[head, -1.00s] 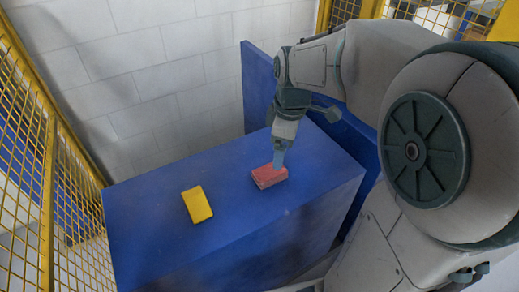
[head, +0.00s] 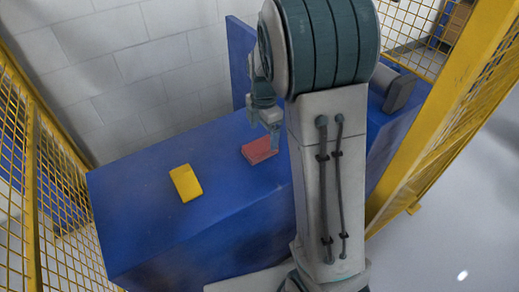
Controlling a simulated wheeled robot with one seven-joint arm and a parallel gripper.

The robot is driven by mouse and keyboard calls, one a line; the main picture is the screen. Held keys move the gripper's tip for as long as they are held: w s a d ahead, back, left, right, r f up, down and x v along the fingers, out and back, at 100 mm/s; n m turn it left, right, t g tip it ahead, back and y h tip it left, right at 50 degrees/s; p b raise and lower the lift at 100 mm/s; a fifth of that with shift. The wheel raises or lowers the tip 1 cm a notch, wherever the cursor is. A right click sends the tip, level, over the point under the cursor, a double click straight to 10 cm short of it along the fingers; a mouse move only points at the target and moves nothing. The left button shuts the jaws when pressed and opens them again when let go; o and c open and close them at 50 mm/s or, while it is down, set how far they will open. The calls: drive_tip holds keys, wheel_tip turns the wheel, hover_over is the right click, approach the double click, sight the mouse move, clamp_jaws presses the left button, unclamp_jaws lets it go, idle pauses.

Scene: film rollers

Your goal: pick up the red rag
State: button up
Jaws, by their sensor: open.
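The red rag (head: 258,151) is a small folded block lying on top of the blue bench (head: 190,225). My arm covers part of the view just to its right. My gripper (head: 275,142) points down at the rag's right end, very close to it. The fingertips are small and partly hidden, so I cannot tell whether they touch the rag. The gripper is open. The rag lies flat on the bench.
A yellow rag (head: 186,183) lies on the bench to the left of the red one. Yellow mesh fencing (head: 40,180) stands at the left, with a yellow post (head: 450,130) at the right. A white block wall (head: 130,75) is behind.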

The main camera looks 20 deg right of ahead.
sight(260, 145)
drive_tip(key=shift+w+a+f, duration=0.1)
drive_tip(key=shift+a+f, duration=0.15)
drive_tip(key=shift+f, duration=1.3)
drive_tip(key=shift+a+f, duration=0.2)
drive_tip(key=shift+f, duration=1.35)
drive_tip(key=shift+c, duration=0.4)
drive_tip(key=c, duration=1)
